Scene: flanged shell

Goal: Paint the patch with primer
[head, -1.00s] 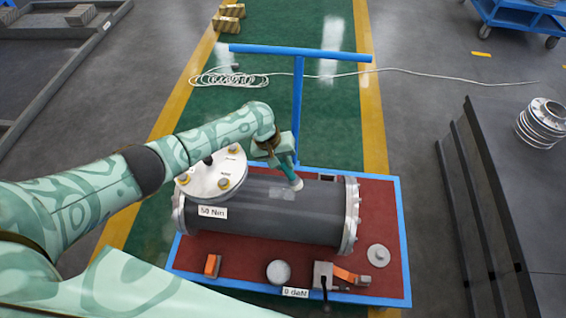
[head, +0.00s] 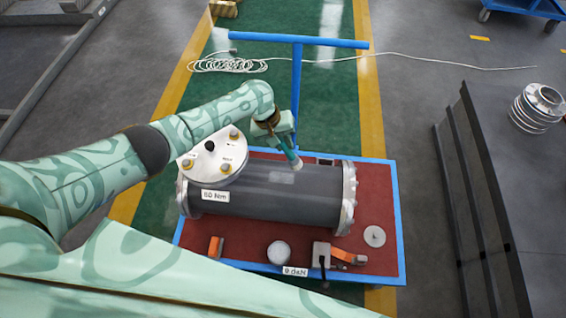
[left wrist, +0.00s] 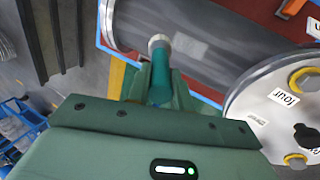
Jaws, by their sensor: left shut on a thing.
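The flanged shell is a dark grey cylinder (head: 255,207) lying on its side, with a bolted round cover at its left end. A lighter grey rectangular patch (head: 283,177) is on its upper side; the left wrist view shows the patch (left wrist: 190,48) too. My left gripper (head: 286,138) is shut on a teal-handled applicator (head: 291,155) with a pale round tip, which the left wrist view also shows (left wrist: 160,42). The tip is beside the patch, toward the shell's far side. I cannot tell whether it touches the shell. My right gripper is out of view.
The shell lies on a red-topped cart (head: 375,205) with a blue frame and handle (head: 300,42). A round pot (head: 278,252), orange-and-grey tools (head: 338,254) and a grey disc (head: 375,236) lie along its near side. A coiled cable (head: 228,65) lies on the floor behind.

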